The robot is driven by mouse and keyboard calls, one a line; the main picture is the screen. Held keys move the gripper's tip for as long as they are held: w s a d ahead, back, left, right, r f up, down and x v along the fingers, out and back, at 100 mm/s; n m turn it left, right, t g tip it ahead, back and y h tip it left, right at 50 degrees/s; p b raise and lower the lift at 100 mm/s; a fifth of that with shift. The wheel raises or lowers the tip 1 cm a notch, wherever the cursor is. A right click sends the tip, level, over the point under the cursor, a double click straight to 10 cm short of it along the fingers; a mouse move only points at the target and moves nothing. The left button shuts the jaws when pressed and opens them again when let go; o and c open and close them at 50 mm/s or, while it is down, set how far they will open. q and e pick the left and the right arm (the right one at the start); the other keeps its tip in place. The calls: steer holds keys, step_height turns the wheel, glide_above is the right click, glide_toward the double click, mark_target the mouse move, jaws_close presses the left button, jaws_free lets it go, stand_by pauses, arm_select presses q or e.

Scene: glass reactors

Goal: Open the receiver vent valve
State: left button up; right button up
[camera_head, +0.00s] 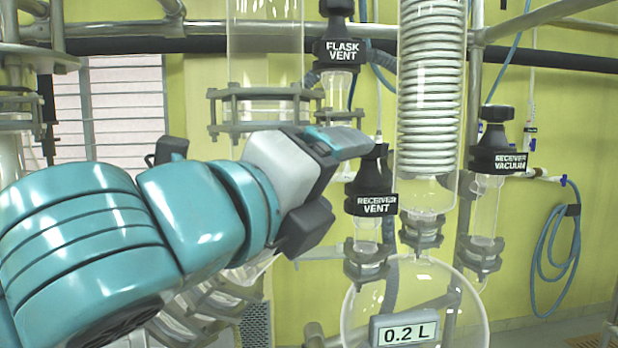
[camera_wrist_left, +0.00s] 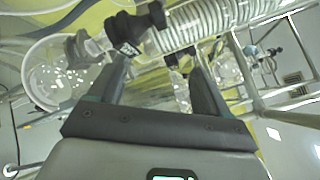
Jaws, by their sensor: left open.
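The receiver vent valve (camera_head: 372,200) is a black body with a white label and a dark knob (camera_head: 376,160) on top. It stands upright on a clear tube above the round receiver flask (camera_head: 455,300). My left gripper (camera_head: 343,178) comes in from the left, just beside the valve. Its upper teal finger overlaps the knob's upper left in the head view; contact cannot be told. In the left wrist view the open fingers (camera_wrist_left: 160,70) have nothing held between them. A black valve body (camera_wrist_left: 125,32), probably the receiver vent, lies beyond the left finger. My right gripper is not in view.
The flask vent valve (camera_head: 342,50) hangs above, and the coiled condenser (camera_head: 431,90) stands just right of the receiver vent. The receiver vacuum valve (camera_head: 494,155) is farther right. A 0.2 L display (camera_head: 404,329) sits on the flask. A blue hose (camera_head: 556,250) hangs at the right wall.

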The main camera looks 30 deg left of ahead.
arm_select(q)
steer(key=n, duration=0.8)
steer(key=a+n, duration=0.1)
steer(key=n, duration=0.8)
steer(key=a+n+y, duration=0.1)
steer(key=n, duration=0.7)
steer(key=shift+r+b, duration=0.3)
steer(key=shift+r, duration=0.05)
steer(key=shift+s, duration=0.1)
